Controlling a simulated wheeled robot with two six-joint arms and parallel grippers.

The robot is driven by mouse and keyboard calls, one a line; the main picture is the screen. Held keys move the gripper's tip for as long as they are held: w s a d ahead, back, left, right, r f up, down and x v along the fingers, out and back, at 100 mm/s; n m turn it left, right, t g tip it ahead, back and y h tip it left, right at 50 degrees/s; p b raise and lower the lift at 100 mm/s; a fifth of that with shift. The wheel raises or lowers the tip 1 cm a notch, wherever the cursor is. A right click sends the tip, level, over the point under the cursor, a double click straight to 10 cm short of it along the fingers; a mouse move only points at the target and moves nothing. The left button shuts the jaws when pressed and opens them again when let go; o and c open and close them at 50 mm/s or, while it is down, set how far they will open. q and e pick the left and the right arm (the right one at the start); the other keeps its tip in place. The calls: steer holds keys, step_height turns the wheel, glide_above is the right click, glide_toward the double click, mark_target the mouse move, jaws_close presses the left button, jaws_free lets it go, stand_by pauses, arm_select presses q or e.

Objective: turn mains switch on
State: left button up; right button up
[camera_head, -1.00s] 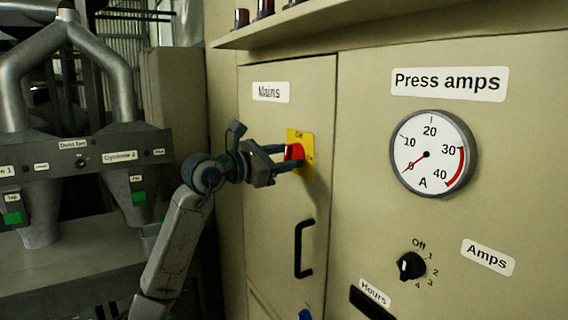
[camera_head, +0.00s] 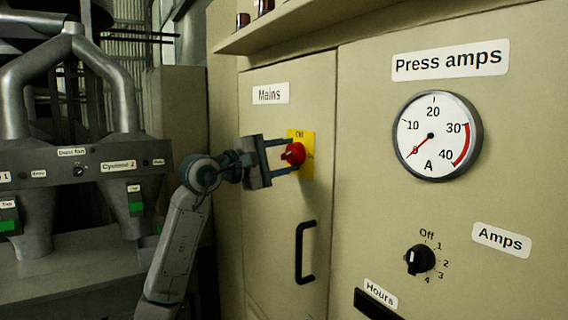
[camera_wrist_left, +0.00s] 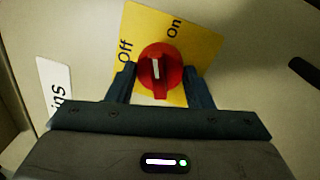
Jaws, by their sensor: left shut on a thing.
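The mains switch is a round red knob (camera_head: 293,153) with a raised grip, on a yellow plate (camera_head: 308,160) below the "Mains" label (camera_head: 270,93). The plate reads "Off" at the top and "On" at the right. My left gripper (camera_head: 289,156) is at the knob, one finger above and one below. In the left wrist view the fingers flank the red knob (camera_wrist_left: 160,72) and are shut on it. There the knob's white mark points up, between "Off" and "On" on the tilted yellow plate (camera_wrist_left: 193,45). My right gripper is not in view.
A black door handle (camera_head: 304,252) stands below the switch. To the right are the "Press amps" dial (camera_head: 437,136), its needle near 0, and a black amps selector (camera_head: 420,260). A shelf (camera_head: 330,25) juts out above. Machinery with ducts and a control panel (camera_head: 85,165) stands at left.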

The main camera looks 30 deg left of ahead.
arm_select(q)
steer(key=m, duration=0.2)
steer(key=shift+f+m+b, duration=0.1)
steer(key=shift+m+b, duration=0.25)
steer(key=shift+m, duration=0.95)
steer(key=shift+m+b, duration=0.3)
steer(key=shift+h, duration=0.3)
steer(key=o, duration=1.4)
